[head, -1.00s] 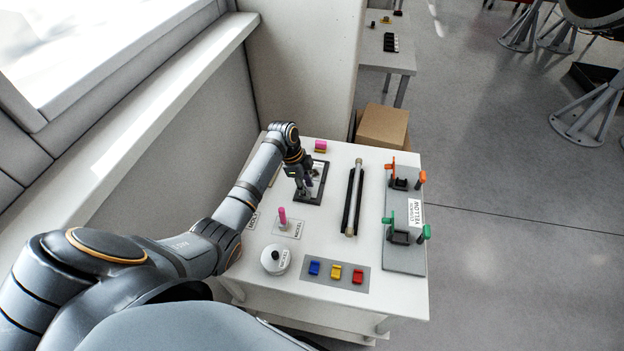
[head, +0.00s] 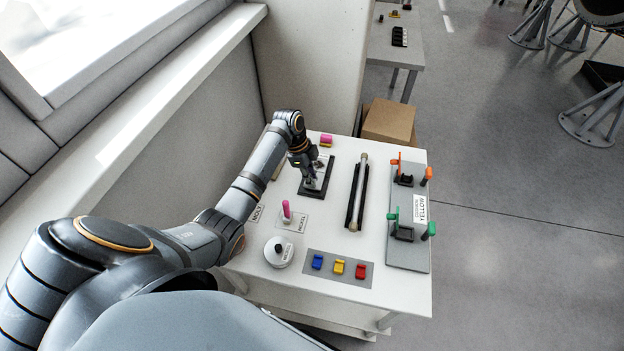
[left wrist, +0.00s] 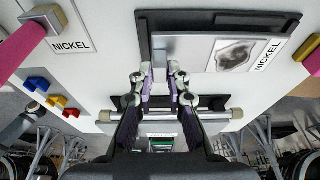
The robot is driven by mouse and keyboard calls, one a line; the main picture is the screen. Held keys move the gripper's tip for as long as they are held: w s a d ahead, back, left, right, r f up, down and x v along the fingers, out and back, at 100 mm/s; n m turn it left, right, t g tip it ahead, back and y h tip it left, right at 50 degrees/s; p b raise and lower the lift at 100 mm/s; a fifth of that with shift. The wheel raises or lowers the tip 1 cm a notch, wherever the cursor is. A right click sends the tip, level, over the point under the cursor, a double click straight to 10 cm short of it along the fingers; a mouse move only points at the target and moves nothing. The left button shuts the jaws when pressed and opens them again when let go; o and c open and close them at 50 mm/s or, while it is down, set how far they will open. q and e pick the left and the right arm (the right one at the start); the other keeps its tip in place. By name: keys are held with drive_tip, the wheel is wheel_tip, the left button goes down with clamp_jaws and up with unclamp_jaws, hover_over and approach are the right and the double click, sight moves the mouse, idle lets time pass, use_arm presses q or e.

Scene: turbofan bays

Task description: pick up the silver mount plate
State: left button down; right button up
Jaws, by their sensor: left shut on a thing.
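In the head view the left gripper (head: 311,182) points down over the dark tray (head: 316,195) on the white table; the fingers largely hide the plate there. Whether the plate is clear of the tray I cannot tell. My right gripper is not in view.
On the table (head: 340,300) are a dark rack with a rod (head: 357,195), a grey fixture with green and orange handles (head: 408,245), a pink peg (head: 286,210), a round white pot (head: 278,252) and blue, yellow and red blocks (head: 339,268). A wall stands left.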

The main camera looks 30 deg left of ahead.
use_arm(q)
drive_tip(key=s+d+r+p, duration=0.5)
drive_tip(key=s+d+r, duration=0.3)
drive_tip(key=d+r, duration=0.3)
drive_tip(key=shift+d+r, duration=0.2)
drive_tip(key=shift+r, duration=0.25)
drive_tip(key=shift+f, duration=0.1)
